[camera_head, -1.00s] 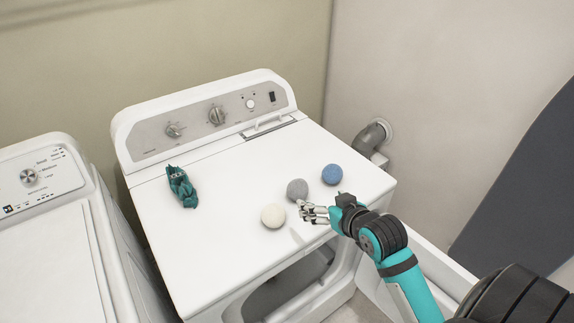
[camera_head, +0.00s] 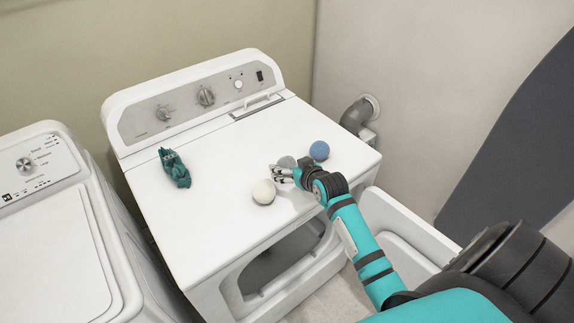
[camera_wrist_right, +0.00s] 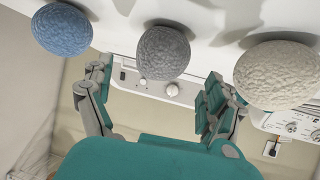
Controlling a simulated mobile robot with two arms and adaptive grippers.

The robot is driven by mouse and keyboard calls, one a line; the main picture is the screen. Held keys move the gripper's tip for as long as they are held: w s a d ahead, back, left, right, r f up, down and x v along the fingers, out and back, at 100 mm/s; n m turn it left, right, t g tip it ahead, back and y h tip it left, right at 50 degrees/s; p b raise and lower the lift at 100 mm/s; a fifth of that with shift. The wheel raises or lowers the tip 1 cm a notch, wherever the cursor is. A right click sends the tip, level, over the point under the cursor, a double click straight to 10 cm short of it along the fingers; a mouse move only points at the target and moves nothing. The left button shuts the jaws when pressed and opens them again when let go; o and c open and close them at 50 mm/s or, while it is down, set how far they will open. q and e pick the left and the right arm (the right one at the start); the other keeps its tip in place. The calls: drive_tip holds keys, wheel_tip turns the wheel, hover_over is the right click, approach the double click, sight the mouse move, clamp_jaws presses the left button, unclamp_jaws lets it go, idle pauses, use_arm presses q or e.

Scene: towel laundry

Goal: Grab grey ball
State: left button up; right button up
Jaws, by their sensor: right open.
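The grey ball (camera_head: 287,162) lies on top of the dryer (camera_head: 215,215), between a white ball and a blue ball. My right gripper (camera_head: 283,173) is at the near side of the grey ball and partly covers it in the head view. In the right wrist view the grey ball (camera_wrist_right: 163,53) sits in line with the gap between the two fingers of my right gripper (camera_wrist_right: 158,90), which are spread and empty. My left gripper is not in view.
The white ball (camera_head: 264,192) is just left of my right gripper, and the blue ball (camera_head: 319,150) is just right of the grey one. A teal crumpled item (camera_head: 175,168) lies farther left on the dryer. A washer (camera_head: 50,240) stands at left.

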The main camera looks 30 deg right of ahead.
sight(289, 165)
drive_tip(key=x, duration=0.4)
drive_tip(key=shift+p, duration=0.3)
drive_tip(key=shift+s, duration=0.1)
drive_tip(key=shift+c, duration=0.5)
drive_tip(key=c, duration=1.1)
